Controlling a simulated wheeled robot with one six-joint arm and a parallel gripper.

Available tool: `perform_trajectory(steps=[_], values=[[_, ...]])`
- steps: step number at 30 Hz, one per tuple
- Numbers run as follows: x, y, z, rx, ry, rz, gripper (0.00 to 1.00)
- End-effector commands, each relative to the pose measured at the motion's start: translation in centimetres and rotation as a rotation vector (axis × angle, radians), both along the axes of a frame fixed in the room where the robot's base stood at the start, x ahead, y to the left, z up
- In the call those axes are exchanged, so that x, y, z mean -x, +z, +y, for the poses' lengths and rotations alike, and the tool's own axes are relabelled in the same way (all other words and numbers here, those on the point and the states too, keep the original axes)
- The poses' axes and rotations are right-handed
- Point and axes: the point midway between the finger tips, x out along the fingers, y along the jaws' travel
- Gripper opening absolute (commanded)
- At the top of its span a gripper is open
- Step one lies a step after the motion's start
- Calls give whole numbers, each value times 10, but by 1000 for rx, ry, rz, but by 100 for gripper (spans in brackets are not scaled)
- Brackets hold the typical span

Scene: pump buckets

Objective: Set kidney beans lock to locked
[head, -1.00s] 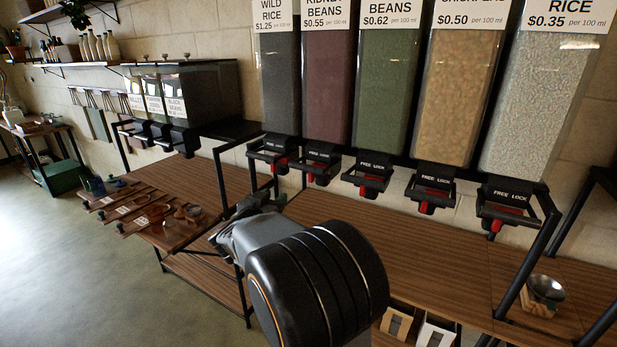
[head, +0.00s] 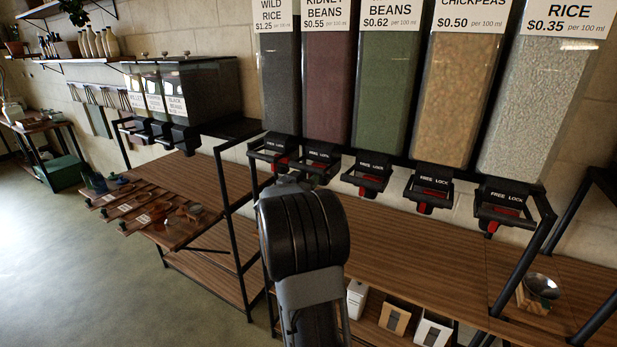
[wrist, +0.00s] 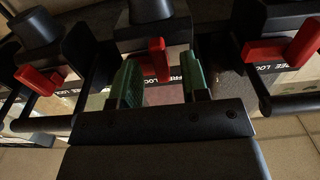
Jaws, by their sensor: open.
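The kidney beans bin (head: 325,90) is the dark red one, second from left in the head view. Its black dispenser (head: 321,154) sits below it, partly hidden behind my wrist. My gripper (wrist: 160,84) is open in the wrist view, with green pads to either side of a red lever (wrist: 157,58). That lever appears to be the kidney beans lock, judging by where my arm is in the head view. It stands nearly upright in the picture, with gaps to both pads. The FREE LOCK label beside it is partly hidden by the right finger.
Neighbouring red levers (wrist: 38,80) and (wrist: 278,50) with black frames flank my gripper closely. Green beans (head: 383,90), chickpeas (head: 455,90) and rice bins stand to the right.

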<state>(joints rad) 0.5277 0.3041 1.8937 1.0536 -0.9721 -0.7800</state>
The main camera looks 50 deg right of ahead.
Motion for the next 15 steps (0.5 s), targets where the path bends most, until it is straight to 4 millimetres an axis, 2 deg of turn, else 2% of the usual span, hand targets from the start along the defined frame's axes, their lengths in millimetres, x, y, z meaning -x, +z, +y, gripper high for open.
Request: perform_trajectory(steps=[4, 13, 15], values=[[-1, 0, -7, -1, 0, 1, 42], [-2, 0, -8, 0, 1, 1, 42], [-2, 0, -8, 0, 1, 1, 37]])
